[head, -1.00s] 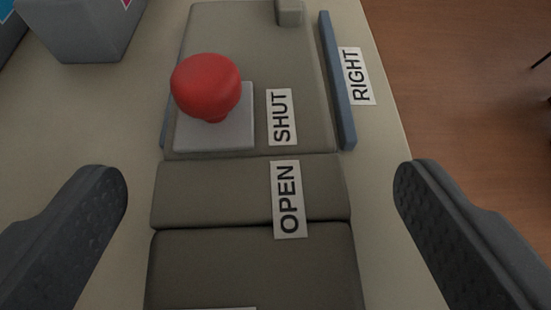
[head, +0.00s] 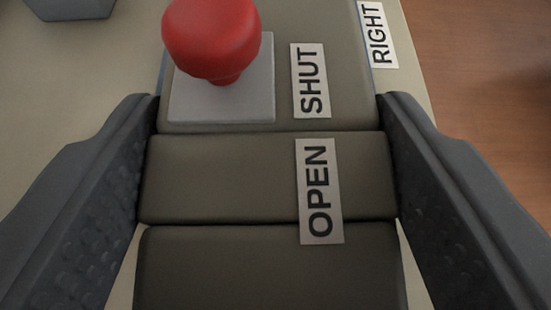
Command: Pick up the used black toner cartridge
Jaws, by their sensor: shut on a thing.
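A long dark olive-grey body (head: 220,180) in ridged sections runs up the middle of the view. I cannot tell from its colour or labels whether it is the used black toner cartridge. A red knob (head: 212,38) on a grey square plate sits on its upper part. White labels on it read SHUT (head: 310,80) and OPEN (head: 319,190). My gripper (head: 268,110) is shut on this body, one finger against each long side, near the OPEN section. The body's near end is cut off by the frame.
The body is over a beige tabletop (head: 95,65). A white label reading RIGHT (head: 378,34) lies to its right, near the table edge. A grey box (head: 70,8) shows at the top left. Brown floor (head: 490,90) lies beyond the edge.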

